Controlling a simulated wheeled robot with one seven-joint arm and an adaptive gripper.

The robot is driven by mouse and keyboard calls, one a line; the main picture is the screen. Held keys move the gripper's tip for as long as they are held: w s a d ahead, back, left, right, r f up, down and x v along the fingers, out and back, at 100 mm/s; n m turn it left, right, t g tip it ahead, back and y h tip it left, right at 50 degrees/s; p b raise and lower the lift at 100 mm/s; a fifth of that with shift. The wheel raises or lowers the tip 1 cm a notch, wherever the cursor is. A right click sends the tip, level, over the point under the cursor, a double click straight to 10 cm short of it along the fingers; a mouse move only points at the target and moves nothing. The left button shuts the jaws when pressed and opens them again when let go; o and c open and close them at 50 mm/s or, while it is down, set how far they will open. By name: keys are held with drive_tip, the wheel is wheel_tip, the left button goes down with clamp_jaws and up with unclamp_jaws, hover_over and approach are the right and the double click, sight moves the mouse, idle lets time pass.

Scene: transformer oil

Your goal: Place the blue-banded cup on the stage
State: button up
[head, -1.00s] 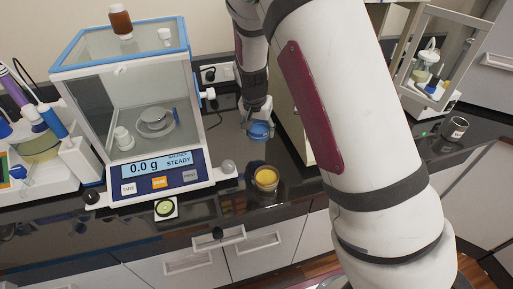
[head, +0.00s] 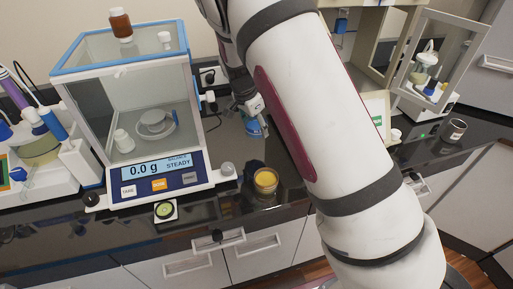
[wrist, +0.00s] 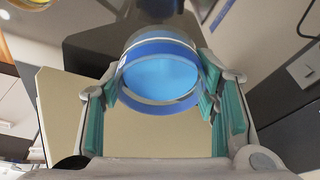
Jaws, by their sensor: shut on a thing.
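The blue-banded cup (wrist: 158,78) is a clear round vessel with a blue band and blue inside. In the wrist view it sits between the teal pads of my gripper (wrist: 165,100), which is shut on it. In the head view my gripper (head: 254,108) holds the cup (head: 252,127) near the back of the dark bench, right of the balance. My arm hides part of this area. I cannot tell for certain which surface is the stage.
A yellow-topped cup (head: 265,181) stands on the bench in front. The balance (head: 160,178) reads 0.0 g, with a brown bottle (head: 120,23) on top. At right stand an open-doored cabinet (head: 462,45) and a dark cup (head: 454,130). My arm crosses the middle.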

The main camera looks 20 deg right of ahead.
sight(259, 149)
drive_tip(key=shift+f+p, duration=0.55)
drive_tip(key=shift+f, duration=3.45)
drive_tip(key=shift+f, duration=0.15)
drive_tip(key=o, duration=1.2)
